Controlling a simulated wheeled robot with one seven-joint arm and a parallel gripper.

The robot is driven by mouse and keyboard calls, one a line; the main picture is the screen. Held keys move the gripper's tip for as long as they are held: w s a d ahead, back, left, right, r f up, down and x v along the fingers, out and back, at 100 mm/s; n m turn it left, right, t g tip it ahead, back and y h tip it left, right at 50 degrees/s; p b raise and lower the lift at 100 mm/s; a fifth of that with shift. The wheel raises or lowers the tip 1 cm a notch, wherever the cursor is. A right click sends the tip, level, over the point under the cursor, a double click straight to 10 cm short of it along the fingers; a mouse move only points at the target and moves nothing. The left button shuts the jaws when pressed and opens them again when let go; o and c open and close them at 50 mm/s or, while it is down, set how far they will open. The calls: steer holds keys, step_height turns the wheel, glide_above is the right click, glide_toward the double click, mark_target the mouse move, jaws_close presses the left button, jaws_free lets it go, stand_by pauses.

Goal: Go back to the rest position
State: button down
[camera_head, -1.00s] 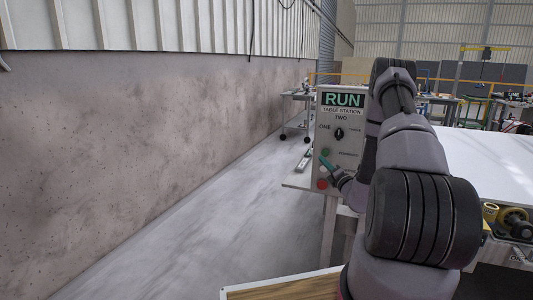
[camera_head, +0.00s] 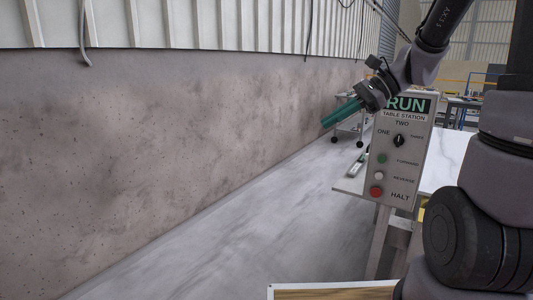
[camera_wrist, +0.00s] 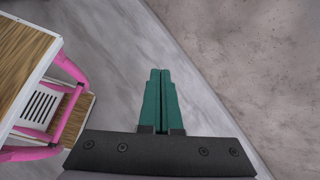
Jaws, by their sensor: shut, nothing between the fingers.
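My gripper (camera_head: 342,112) is raised in the air to the upper left of the control panel, with its green fingers pointing left and slightly down toward the wall. In the wrist view its two green fingers (camera_wrist: 160,100) lie side by side, shut, with nothing between them. The control panel (camera_head: 392,180) is a grey box marked RUN and TABLE STATION, with a black knob (camera_head: 399,141), a green button (camera_head: 382,158), a white button (camera_head: 378,175) and a red button (camera_head: 376,191). My gripper is apart from it. My wrist hides part of the panel's top edge.
A white stone slab table (camera_head: 452,155) stands behind the panel. A concrete wall (camera_head: 150,150) runs along the left, with free grey floor (camera_head: 230,235) beside it. A wood-topped item with pink parts (camera_wrist: 70,75) shows at the left of the wrist view.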

steer(key=s+d+r+n+t+h, duration=0.6)
steer(key=s+d+n+h, duration=0.2)
steer(key=s+n+h, duration=0.1)
steer(key=shift+s+d+r+n, duration=0.2)
steer(key=shift+s+d+n, duration=0.15)
steer(key=shift+s+n, duration=0.15)
stand_by(1.2)
